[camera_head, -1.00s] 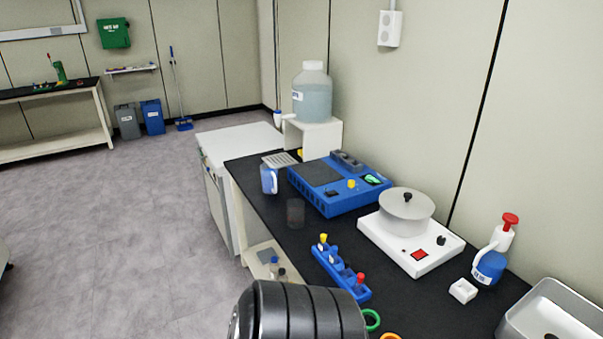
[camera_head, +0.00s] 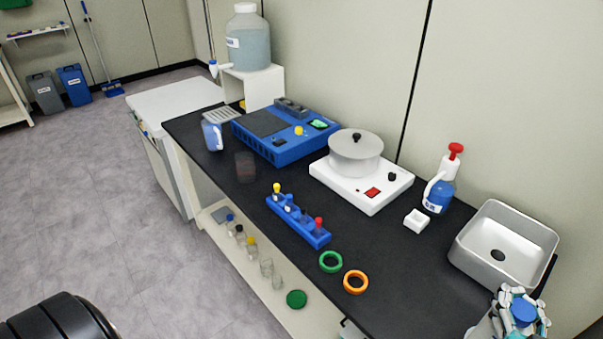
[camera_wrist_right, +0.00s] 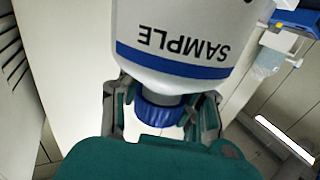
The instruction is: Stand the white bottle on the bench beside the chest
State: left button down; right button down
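The white bottle (camera_wrist_right: 185,40) has a blue band, the word SAMPLE and a blue cap (camera_wrist_right: 160,112). In the right wrist view the fingers of my right gripper (camera_wrist_right: 163,115) are closed around its cap and neck end. In the head view my right gripper (camera_head: 518,312) is at the bottom right corner, by the front of the sink, with the blue cap (camera_head: 523,311) between its fingers; the bottle's body is mostly hidden or cut off. The black-topped bench (camera_head: 400,285) runs across the view. The white chest (camera_head: 178,100) stands at its far left end.
On the bench are a metal sink (camera_head: 505,245), a wash bottle (camera_head: 440,185), a hotplate with a pot (camera_head: 357,155), a blue machine (camera_head: 285,135), a vial rack (camera_head: 298,222), a dark cup (camera_head: 245,167), and green (camera_head: 331,262) and orange (camera_head: 355,282) rings. The front right bench top is clear.

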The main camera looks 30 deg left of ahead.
jog(key=w+a+f+n+g+y+b, duration=0.15)
jog(key=w+a+n+y+b, duration=0.3)
jog(key=a, duration=0.75)
jog(key=s+a+f+n+g+y+b, duration=0.1)
jog(key=s+f+g+y+b, duration=0.1)
jog(key=s, duration=0.5)
jog(key=s+a+f+n+g+y+b, duration=0.1)
jog(key=s+f+g+y+b, duration=0.1)
jog(key=s, duration=0.5)
jog(key=shift+s+a+f+y+b, duration=0.2)
jog(key=shift+a+y+b, duration=0.15)
jog(key=shift+y+b, duration=0.55)
jog(key=w+f+p, duration=0.1)
jog(key=w+f, duration=0.1)
jog(key=w, duration=0.6)
jog(key=w+f, duration=0.3)
jog(key=w, duration=0.5)
jog(key=shift+a+p, duration=0.25)
jog(key=shift+p, duration=0.1)
jog(key=c, duration=1.9)
grip_release()
jog(key=shift+f+n, duration=0.15)
jog(key=shift+n, duration=0.1)
jog(key=shift+c, duration=0.2)
jog(key=o, duration=0.9)
